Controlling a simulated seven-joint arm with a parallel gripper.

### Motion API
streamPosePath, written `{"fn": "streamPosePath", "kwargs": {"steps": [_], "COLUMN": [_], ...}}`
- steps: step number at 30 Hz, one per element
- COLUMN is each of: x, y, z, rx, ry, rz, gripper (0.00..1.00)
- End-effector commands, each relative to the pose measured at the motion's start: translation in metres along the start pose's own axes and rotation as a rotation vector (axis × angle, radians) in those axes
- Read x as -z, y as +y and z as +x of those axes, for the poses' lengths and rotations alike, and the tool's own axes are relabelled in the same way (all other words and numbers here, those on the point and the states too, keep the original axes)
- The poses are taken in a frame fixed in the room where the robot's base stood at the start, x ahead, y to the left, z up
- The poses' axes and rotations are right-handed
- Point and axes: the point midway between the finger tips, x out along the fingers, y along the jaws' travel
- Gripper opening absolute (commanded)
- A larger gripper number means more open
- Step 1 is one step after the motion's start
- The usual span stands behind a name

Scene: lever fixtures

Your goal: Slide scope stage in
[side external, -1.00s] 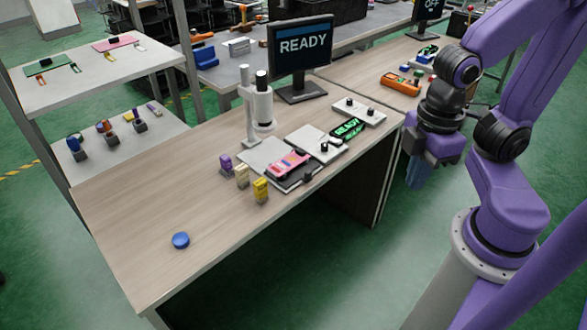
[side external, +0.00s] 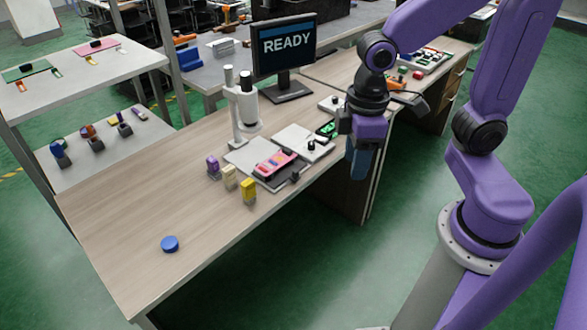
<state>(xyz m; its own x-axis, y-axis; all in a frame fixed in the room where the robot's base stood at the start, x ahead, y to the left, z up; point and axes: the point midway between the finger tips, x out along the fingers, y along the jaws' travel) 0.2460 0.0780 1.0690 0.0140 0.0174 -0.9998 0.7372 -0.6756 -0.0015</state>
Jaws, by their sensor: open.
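The scope (side external: 243,108) is a white microscope on a post standing on the wooden table. In front of it lies a flat grey base with the dark stage (side external: 267,181), which carries a pink device (side external: 276,162). A small dark knob (side external: 295,177) sticks out at the stage's front right corner, near the table's front edge. My gripper (side external: 358,170) hangs pointing down, in front of the table edge and to the right of the stage, apart from it. It appears empty. My wrist hides part of the white control boxes behind.
A monitor (side external: 285,50) reading READY stands behind the scope. A purple block (side external: 213,168), a cream block (side external: 230,178) and a yellow block (side external: 248,191) stand left of the stage. A blue disc (side external: 170,244) lies at the front left.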

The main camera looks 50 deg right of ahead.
Motion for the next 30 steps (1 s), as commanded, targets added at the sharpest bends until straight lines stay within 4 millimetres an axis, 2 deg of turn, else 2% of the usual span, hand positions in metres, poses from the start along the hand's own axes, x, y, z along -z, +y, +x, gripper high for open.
{"fn": "streamPosePath", "kwargs": {"steps": [1, 6, 13, 17, 21, 25, 30], "x": [0.014, 0.052, 0.085, 0.093, 0.091, 0.087, 0.084], "y": [0.013, 0.060, 0.138, 0.185, 0.229, 0.256, 0.268], "z": [0.003, 0.015, 0.039, 0.056, 0.074, 0.085, 0.092], "rx": [-0.001, -0.004, -0.007, -0.009, -0.009, -0.010, -0.011], "ry": [-0.005, -0.010, -0.016, -0.019, -0.022, -0.021, -0.021], "rz": [0.055, 0.232, 0.470, 0.602, 0.724, 0.796, 0.830], "gripper": [0.45, 0.45, 0.45, 0.45, 0.45, 0.45, 0.45]}}
